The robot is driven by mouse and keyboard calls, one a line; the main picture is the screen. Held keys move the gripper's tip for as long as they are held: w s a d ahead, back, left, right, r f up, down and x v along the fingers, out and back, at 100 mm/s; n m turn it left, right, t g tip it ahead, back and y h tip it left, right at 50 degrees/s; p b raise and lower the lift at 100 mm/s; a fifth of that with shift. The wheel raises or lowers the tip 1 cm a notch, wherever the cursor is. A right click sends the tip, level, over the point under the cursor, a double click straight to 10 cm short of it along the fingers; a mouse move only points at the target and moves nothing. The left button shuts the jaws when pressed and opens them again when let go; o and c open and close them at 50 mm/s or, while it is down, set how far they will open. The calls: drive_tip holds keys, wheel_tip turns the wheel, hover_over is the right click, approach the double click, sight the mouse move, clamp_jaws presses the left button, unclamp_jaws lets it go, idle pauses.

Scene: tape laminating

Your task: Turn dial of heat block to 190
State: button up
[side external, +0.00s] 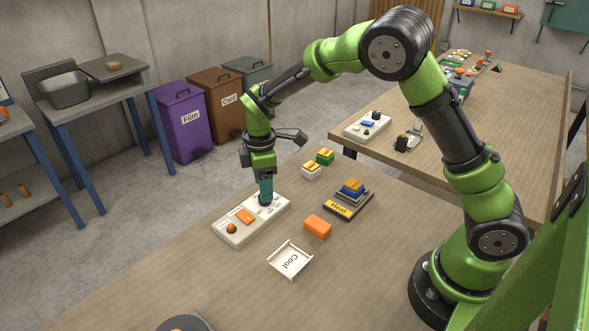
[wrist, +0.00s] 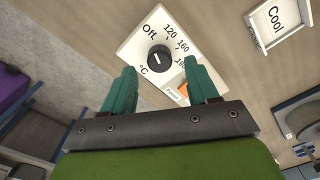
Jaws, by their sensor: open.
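The white control panel (side external: 222,236) lies on the wooden table and also shows in the wrist view (wrist: 133,46). Its black round dial (wrist: 158,59) has a white mark, which seems to point towards the "Off" side. "120", "160", a partly hidden number and "°C" are printed around the dial. My gripper (side external: 266,199) points down over the dial end of the panel and hides the dial in the side view. In the wrist view its teal fingers (wrist: 159,66) are open, one on either side of the dial; contact cannot be told.
An orange switch (side external: 245,216) and an orange-red knob (side external: 231,228) sit on the panel. A white "Cool" tray (side external: 290,260) and an orange block (side external: 318,227) lie in front.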

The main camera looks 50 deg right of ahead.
drive_tip(key=shift+f, duration=1.45)
drive_tip(key=shift+c, duration=0.2)
drive_tip(key=c, duration=1)
